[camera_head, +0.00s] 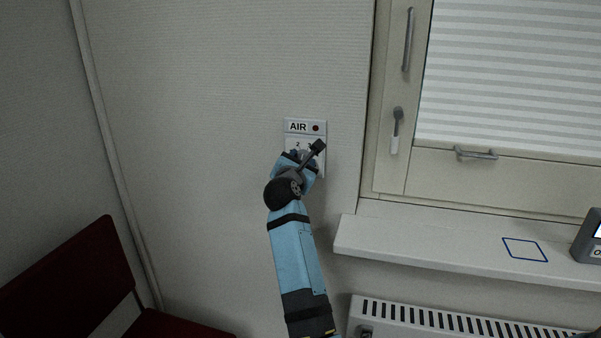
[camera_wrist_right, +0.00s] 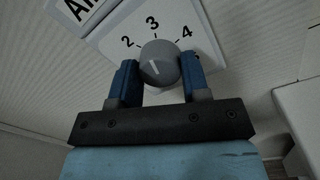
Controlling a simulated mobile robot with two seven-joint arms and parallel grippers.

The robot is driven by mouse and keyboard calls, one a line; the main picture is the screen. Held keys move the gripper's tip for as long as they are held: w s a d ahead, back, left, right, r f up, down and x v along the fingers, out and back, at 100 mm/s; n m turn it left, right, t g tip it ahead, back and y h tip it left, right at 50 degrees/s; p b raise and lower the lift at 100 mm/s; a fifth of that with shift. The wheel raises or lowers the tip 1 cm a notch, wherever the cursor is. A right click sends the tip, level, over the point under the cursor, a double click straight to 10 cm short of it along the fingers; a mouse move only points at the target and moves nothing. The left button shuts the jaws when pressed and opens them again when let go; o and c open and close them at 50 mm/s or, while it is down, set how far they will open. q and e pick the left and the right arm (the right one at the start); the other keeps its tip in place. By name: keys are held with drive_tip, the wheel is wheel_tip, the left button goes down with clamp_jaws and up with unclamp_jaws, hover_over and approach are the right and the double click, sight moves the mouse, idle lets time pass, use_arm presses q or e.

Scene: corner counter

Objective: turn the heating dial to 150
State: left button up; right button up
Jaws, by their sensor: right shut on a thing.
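In the head view my gripper hides most of the dial. No 150 mark is legible. My left gripper is out of view.
A window sill (camera_head: 450,250) juts out to the right, with a blue outlined square (camera_head: 525,250) and a grey device (camera_head: 592,240) on it. A white radiator (camera_head: 430,322) is below. A dark red chair (camera_head: 70,275) stands at lower left. The wall left of the panel is bare.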

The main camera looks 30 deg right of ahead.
drive_tip(key=shift+r+m+b, duration=0.1)
drive_tip(key=shift+m+b, duration=0.75)
drive_tip(key=shift+m, duration=0.05)
drive_tip(key=o, duration=0.9)
wheel_tip(320, 180, up, 20)
drive_tip(key=shift+f+p, duration=0.1)
drive_tip(key=shift+p, duration=0.4)
drive_tip(key=shift+d, duration=0.1)
